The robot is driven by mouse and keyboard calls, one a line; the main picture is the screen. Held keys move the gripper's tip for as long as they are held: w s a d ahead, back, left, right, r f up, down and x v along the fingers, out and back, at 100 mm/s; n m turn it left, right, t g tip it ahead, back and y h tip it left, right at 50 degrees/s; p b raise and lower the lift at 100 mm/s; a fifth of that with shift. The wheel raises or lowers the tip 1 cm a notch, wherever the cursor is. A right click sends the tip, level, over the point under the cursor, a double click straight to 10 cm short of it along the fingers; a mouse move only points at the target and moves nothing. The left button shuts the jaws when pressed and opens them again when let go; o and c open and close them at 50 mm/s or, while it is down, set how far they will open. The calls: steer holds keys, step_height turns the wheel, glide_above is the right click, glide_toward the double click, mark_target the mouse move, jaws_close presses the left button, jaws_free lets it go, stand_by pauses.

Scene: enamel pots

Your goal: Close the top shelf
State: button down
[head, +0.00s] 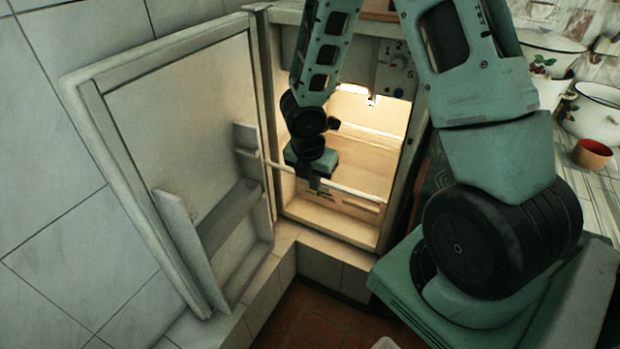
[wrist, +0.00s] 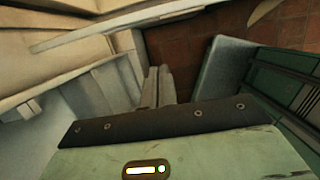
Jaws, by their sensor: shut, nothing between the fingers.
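The open fridge (head: 392,170) stands in the middle of the head view, its inside lit. A shelf with a pale front bar (head: 352,191) crosses the opening; its left end reaches toward the open door. A pale bar, apparently the same one, shows at the upper left of the wrist view (wrist: 110,31). My gripper (head: 314,184) is shut and empty, pointing down at the front of the shelf near the bar. Its fingers also show in the wrist view (wrist: 158,84). I cannot tell whether they touch the bar. My arm hides part of the fridge's upper inside.
The fridge door (head: 185,130) stands wide open to the left, with a door bin (head: 228,215) on its inner side. A control dial (head: 396,65) is at the upper right inside. Enamel pots (head: 597,110) and a red cup (head: 592,153) stand on the right counter. Brown floor tiles (head: 315,318) lie clear below.

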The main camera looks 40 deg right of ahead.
mark_target(343, 162)
steer(key=d+f, duration=0.1)
steer(key=w+d+f, duration=0.1)
steer(key=f, duration=0.1)
steer(key=d+f+b, duration=0.1)
steer(key=f, duration=0.1)
steer(key=shift+w+d, duration=0.2)
steer(key=shift+d, duration=0.15)
steer(key=shift+w+d+f, duration=0.1)
steer(key=shift+w+d, duration=0.2)
steer(key=shift+d, duration=0.35)
steer(key=w+d+p, duration=0.1)
steer(key=d+p, duration=0.1)
steer(key=d, duration=0.1)
steer(key=w+d+p, duration=0.2)
steer(key=d+p, duration=0.1)
steer(key=d, duration=0.1)
steer(key=w+d+p, duration=0.1)
steer(key=d+p, duration=0.2)
steer(key=shift+w+d+r, duration=0.15)
steer(key=shift+r, duration=0.15)
steer(key=shift+w+d+f+p, duration=0.15)
steer(key=shift+d+p, duration=0.15)
steer(key=shift+d, duration=0.05)
steer(key=shift+w+d+f+p, duration=0.1)
steer(key=shift+d+f+p, duration=0.05)
steer(key=shift+d+p, duration=0.15)
